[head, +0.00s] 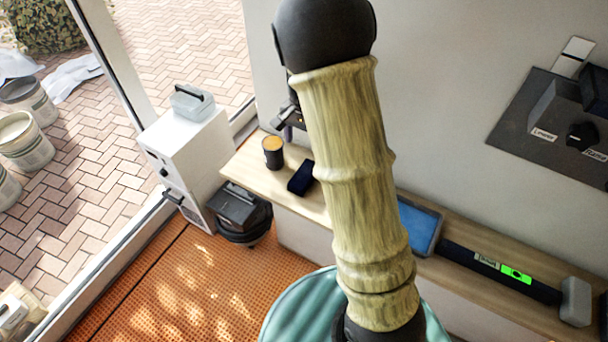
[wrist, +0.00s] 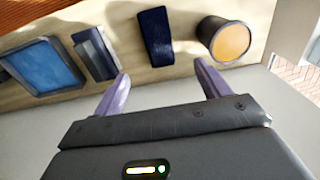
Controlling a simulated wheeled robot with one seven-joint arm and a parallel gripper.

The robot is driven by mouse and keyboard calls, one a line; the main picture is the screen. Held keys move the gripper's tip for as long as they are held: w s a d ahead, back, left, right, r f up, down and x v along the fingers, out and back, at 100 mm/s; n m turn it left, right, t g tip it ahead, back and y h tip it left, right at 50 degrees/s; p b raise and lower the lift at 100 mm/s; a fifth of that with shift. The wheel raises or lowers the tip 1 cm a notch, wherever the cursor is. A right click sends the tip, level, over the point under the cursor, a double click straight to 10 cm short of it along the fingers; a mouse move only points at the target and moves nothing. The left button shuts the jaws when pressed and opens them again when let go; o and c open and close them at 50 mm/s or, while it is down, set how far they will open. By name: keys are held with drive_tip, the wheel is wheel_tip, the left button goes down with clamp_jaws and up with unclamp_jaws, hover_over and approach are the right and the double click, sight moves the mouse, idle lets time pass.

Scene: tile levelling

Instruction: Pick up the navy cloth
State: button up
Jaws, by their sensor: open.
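The navy cloth (head: 302,177) is a small dark folded strip lying on the wooden bench, just right of a dark cup in the head view. In the wrist view the navy cloth (wrist: 156,36) lies beyond my fingertips, about in line with the gap between them. My gripper (wrist: 161,72) is open and empty, its two purple fingers spread apart. In the head view my gripper (head: 288,121) is mostly hidden behind my arm, above the back of the bench. The fingers appear apart from the cloth.
A dark cup with an orange top (head: 273,152) stands close beside the cloth. In the wrist view a grey-blue block (wrist: 96,53) and a blue-screened tray or tablet (wrist: 45,66) lie on the other side. The wooden bench (head: 240,163) runs along the wall.

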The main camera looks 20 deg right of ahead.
sight(304, 173)
wheel_tip(304, 173, down, 8)
drive_tip(key=shift+r+p, duration=0.1)
drive_tip(key=shift+p, duration=0.6)
drive_tip(key=shift+s+a+f+p, duration=0.15)
drive_tip(key=shift+f+p, duration=0.4)
drive_tip(key=shift+f, duration=0.8)
drive_tip(key=shift+s+a+f+p, duration=0.15)
drive_tip(key=shift+f+p, duration=0.35)
drive_tip(key=shift+f, duration=0.8)
drive_tip(key=shift+d, duration=0.1)
drive_tip(key=shift+c, duration=0.3)
drive_tip(key=c, duration=1)
